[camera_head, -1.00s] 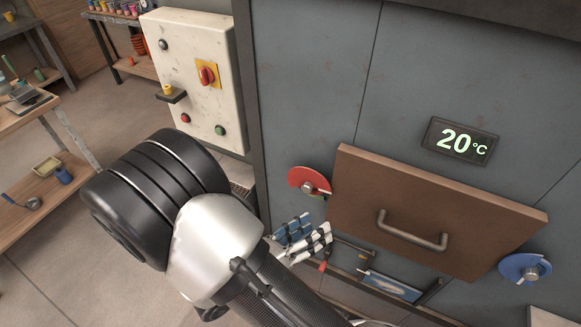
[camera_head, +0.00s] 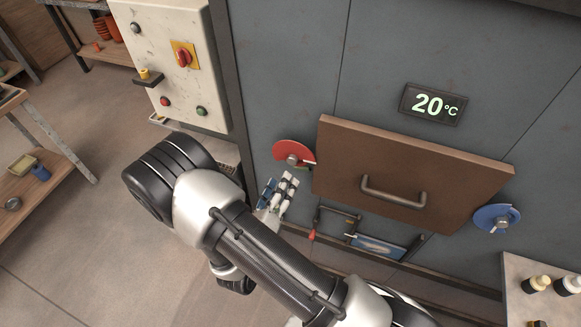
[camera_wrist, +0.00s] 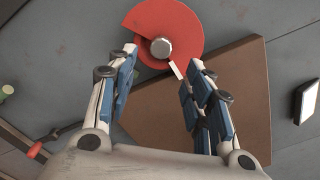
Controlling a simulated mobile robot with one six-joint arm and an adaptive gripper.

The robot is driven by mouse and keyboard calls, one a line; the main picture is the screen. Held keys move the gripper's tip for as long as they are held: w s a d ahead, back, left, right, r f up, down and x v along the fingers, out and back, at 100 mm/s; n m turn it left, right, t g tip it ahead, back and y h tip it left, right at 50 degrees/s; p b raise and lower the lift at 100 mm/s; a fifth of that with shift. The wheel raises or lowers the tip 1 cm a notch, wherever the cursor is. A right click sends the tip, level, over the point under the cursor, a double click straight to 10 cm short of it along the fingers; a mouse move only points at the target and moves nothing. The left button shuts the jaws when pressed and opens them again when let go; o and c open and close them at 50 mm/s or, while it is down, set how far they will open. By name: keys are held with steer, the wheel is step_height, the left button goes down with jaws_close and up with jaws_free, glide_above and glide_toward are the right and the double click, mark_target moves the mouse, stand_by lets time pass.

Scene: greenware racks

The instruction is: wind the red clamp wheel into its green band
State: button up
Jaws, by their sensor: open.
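The red clamp wheel (camera_head: 285,149) is on the grey front, at the left of the brown door. It shows at the top of the wrist view (camera_wrist: 183,20), a red disc with a cut-out sector at lower left and a grey hub. A pale pointer (camera_wrist: 177,69) reaches from it down-right toward the door. My gripper (camera_head: 279,182) is just below the wheel in the head view. In the wrist view my gripper (camera_wrist: 163,58) is open and empty, fingers apart on either side of the hub's line, apparently not touching the wheel.
The brown door (camera_head: 410,190) has a bar handle (camera_head: 393,196). A blue wheel (camera_head: 492,218) is at its right. A display (camera_head: 433,104) reads 20°C. A control panel (camera_head: 178,65) is at left. Tools (camera_head: 375,247) hang below the door. A table (camera_head: 517,275) with bottles stands at right.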

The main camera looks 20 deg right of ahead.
mark_target(292, 163)
steer(key=x, duration=0.7)
steer(key=shift+w+d, duration=0.15)
steer(key=shift+c, duration=0.3)
steer(key=c, duration=1)
